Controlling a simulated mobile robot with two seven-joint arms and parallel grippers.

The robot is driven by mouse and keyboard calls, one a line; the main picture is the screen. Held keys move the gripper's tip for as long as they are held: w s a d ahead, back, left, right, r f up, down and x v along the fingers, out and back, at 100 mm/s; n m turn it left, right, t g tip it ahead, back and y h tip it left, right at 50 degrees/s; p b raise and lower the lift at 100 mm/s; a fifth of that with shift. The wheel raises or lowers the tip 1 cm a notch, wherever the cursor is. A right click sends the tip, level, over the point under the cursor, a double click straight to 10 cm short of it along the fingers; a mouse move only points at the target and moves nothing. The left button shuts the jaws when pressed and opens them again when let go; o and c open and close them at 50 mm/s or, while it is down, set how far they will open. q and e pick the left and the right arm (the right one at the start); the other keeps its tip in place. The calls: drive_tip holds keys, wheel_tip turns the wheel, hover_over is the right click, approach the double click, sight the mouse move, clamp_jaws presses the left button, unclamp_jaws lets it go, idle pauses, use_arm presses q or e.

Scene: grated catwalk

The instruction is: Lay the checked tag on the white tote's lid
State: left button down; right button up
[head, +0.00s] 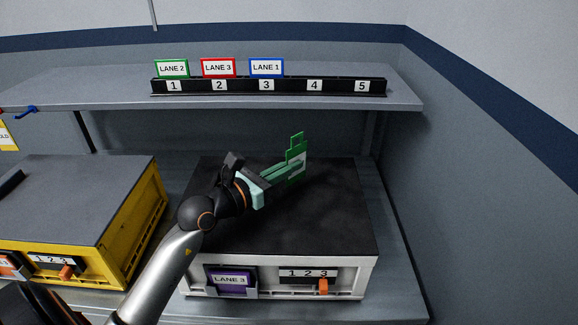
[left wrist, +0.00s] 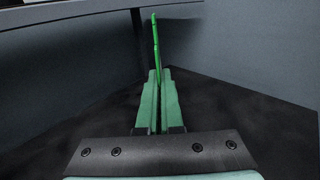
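The white tote (head: 365,278) stands at the lower middle of the head view under a flat black lid (head: 335,215). My left gripper (head: 290,172) reaches in over the lid with its fingers closed on a green tag (head: 297,148). The tag is held upright on edge, above the back part of the lid. In the left wrist view the green tag (left wrist: 155,48) shows edge-on, pinched between the mint-coloured fingers (left wrist: 158,100). No checked marking can be made out on it. My right gripper is not in view.
A yellow tote (head: 135,225) with a grey lid stands to the left. Behind and above, a shelf (head: 405,100) carries a black numbered rail (head: 340,87) with green, red and blue lane cards. A grey wall closes off the right side. The rest of the black lid is bare.

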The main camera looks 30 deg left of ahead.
use_arm(q)
drive_tip(key=shift+f+b, duration=0.3)
drive_tip(key=shift+f, duration=0.3)
drive_tip(key=c, duration=1.1)
unclamp_jaws()
drive_tip(key=shift+r+p, duration=0.4)
drive_tip(key=shift+r, duration=0.2)
drive_tip(key=shift+s+a, duration=0.1)
drive_tip(key=shift+s, duration=0.1)
drive_tip(key=b+v, duration=0.2)
drive_tip(key=v, duration=0.8)
drive_tip(key=shift+s+f+b, duration=0.1)
drive_tip(key=shift+s+b, duration=0.05)
drive_tip(key=shift+b, duration=0.25)
drive_tip(key=shift+s+a, duration=0.15)
drive_tip(key=shift+s, duration=0.5)
